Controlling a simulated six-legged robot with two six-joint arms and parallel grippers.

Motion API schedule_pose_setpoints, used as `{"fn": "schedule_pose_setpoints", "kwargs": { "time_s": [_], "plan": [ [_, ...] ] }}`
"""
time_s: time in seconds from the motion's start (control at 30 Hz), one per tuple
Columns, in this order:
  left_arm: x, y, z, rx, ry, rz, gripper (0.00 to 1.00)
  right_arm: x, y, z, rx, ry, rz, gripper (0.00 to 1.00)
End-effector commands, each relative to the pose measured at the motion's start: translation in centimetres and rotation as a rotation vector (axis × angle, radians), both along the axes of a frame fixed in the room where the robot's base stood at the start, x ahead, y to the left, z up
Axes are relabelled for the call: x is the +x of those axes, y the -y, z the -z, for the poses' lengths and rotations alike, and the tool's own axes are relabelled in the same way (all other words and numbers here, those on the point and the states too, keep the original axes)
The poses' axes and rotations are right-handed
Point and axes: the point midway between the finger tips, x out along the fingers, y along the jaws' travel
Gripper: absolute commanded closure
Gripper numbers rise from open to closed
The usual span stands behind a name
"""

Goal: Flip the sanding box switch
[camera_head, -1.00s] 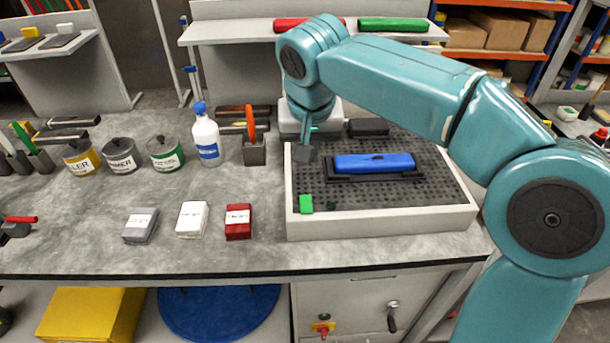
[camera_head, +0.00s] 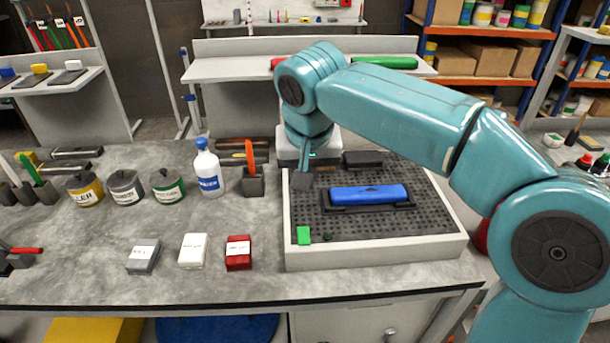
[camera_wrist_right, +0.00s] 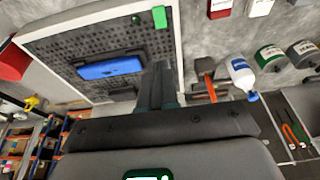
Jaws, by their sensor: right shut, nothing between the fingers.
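The sanding box (camera_head: 375,250) is a pale tray with a dark perforated top; it also shows in the right wrist view (camera_wrist_right: 178,50). A bright green block (camera_head: 304,235), perhaps the switch, is at its front left corner and shows in the wrist view (camera_wrist_right: 159,17). A small dark green knob (camera_head: 327,237) is beside it. My right gripper (camera_head: 303,181) is shut and empty, over the box's back left part, behind the green block and apart from it. Its fingers (camera_wrist_right: 158,86) point toward the box in the wrist view. My left gripper is out of view.
A blue sanding block (camera_head: 368,194) lies in a black holder on the box. A white bottle (camera_head: 207,170), an orange-handled tool in a dark holder (camera_head: 253,184) and a red block (camera_head: 238,253) stand left of the box.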

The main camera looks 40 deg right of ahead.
Motion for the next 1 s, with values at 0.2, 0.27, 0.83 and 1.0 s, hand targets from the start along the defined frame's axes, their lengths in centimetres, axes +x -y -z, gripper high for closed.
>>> {"fn": "schedule_pose_setpoints", "kwargs": {
  "time_s": [0.2, 0.27, 0.83, 1.0],
  "plan": [
    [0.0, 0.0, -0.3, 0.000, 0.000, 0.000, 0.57, -1.4, -0.9, -4.0, 0.001, 0.005, -0.003, 1.00],
    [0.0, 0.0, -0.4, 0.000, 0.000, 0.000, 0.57, -1.9, -1.1, -5.1, 0.001, 0.004, -0.003, 1.00],
    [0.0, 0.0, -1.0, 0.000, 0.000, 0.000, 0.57, -3.6, -2.0, -9.1, 0.001, 0.000, -0.001, 1.00],
    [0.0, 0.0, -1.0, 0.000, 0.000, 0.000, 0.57, -3.6, -2.0, -9.1, 0.000, 0.001, -0.001, 1.00]
  ]
}}
